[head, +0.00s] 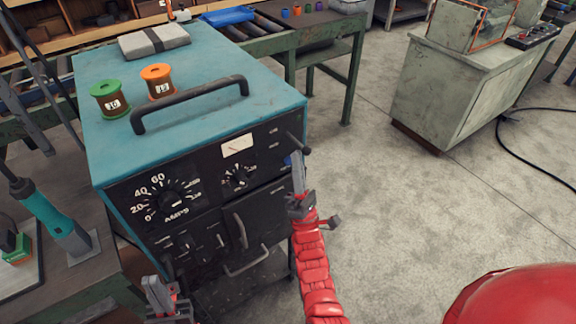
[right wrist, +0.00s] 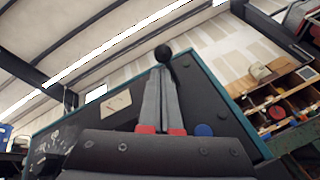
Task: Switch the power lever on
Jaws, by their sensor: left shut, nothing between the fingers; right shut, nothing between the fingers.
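The teal power unit (head: 200,115) has a black front panel with dials. A short black lever with a round knob (head: 300,143) juts from the panel's upper right corner, beside a blue button (head: 288,160). In the right wrist view the lever's knob (right wrist: 163,52) shows just past my fingertips. My right gripper (head: 297,158) is shut and empty, just below the lever; its closed fingers also show in the right wrist view (right wrist: 161,72). They overlap the lever's lower part there, and I cannot tell whether they touch it. My left gripper (head: 152,282) is shut and empty, low before the panel's left side.
A green spool (head: 110,99), an orange spool (head: 158,82) and a black carrying handle (head: 190,103) are on top of the unit. A grey bundle (head: 154,40) lies behind them. The floor (head: 365,190) to the right is clear.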

